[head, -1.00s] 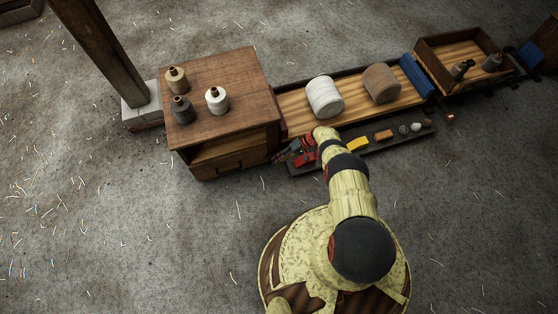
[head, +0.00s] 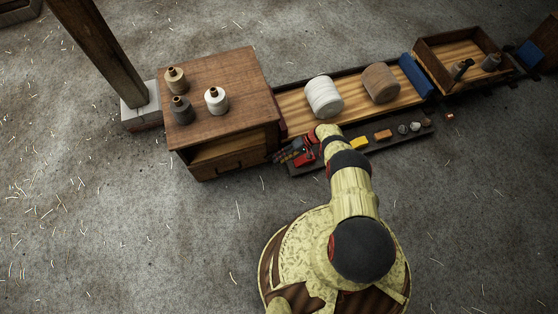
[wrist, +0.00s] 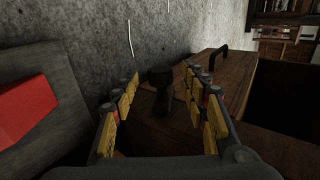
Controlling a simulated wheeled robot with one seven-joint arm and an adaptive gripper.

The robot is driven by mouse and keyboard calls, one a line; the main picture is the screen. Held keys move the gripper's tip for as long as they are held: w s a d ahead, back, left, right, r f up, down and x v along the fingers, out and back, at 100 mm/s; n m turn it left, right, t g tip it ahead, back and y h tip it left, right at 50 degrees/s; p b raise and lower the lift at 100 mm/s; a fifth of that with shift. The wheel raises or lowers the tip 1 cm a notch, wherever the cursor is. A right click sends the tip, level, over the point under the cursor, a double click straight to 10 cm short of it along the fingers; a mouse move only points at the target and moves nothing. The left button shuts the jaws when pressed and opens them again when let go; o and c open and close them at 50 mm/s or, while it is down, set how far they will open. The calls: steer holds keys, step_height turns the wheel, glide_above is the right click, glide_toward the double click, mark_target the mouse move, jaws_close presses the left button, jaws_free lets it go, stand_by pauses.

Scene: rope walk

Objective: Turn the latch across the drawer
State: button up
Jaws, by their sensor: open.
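The wooden cabinet (head: 222,95) stands left of centre, with the drawer (head: 230,164) low in its front. In the wrist view the wooden drawer front (wrist: 232,72) carries a dark bar handle (wrist: 221,52). A dark latch (wrist: 162,98) with a knob-like end shows between my fingers; I cannot tell its exact angle. My gripper (head: 281,157) is at the right end of the cabinet front. In the wrist view my gripper (wrist: 161,74) is open, its yellow-padded fingers on either side of the latch. I cannot tell whether they touch it. The latch is not discernible in the head view.
A dark tray (head: 405,141) with a yellow block (head: 358,144) and other small things lies right of my gripper. A red block (wrist: 24,106) is close on the left in the wrist view. Several bottles stand on the cabinet. Floor in front is clear.

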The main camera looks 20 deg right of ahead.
steer(key=v, duration=1)
